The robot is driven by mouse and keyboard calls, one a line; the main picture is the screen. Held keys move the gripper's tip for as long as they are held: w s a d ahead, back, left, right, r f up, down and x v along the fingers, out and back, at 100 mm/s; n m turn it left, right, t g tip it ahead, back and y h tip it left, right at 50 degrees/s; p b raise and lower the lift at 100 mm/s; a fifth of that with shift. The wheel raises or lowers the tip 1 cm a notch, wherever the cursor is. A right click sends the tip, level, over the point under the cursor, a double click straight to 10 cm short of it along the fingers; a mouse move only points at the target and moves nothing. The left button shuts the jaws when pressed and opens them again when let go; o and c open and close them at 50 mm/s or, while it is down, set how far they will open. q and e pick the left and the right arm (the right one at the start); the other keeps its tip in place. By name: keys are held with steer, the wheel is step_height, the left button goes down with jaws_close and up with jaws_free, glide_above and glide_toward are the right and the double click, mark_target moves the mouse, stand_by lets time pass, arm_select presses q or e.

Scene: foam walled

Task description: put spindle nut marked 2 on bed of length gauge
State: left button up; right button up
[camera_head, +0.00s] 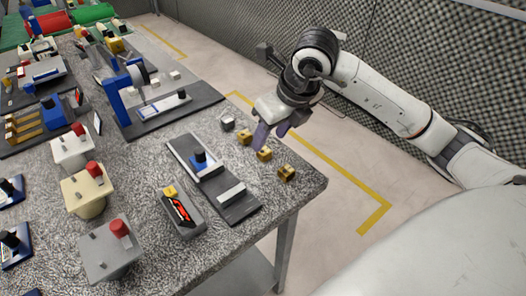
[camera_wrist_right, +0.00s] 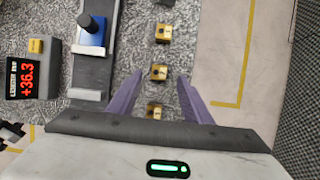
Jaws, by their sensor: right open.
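The length gauge has a dark bed (camera_head: 240,207) with a blue slider (camera_head: 200,160) topped by a black knob and a pale block (camera_head: 231,193). It also shows at upper left in the right wrist view (camera_wrist_right: 95,70). Three brass nuts (camera_head: 244,137), (camera_head: 264,154), (camera_head: 286,173) lie in a row right of the gauge; their marks are too small to read. My right gripper (camera_head: 270,135) is open and empty above this row. In the right wrist view the middle nut (camera_wrist_right: 158,73) shows between its fingertips (camera_wrist_right: 157,82). My left gripper is not in view.
A grey block (camera_head: 227,124) lies beyond the brass nuts. A display box (camera_head: 182,211) reading +36.3 stands left of the gauge. Several red-topped blocks (camera_head: 109,248) and other fixtures crowd the left. The table's right edge (camera_head: 318,184) is close to the nuts.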

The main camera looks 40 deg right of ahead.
mark_target(264, 150)
steer(key=x, duration=0.5)
steer(key=shift+s+f+p, duration=0.2)
steer(key=shift+f+p, duration=0.1)
steer(key=shift+p, duration=0.05)
jaws_close()
steer(key=shift+r, duration=0.1)
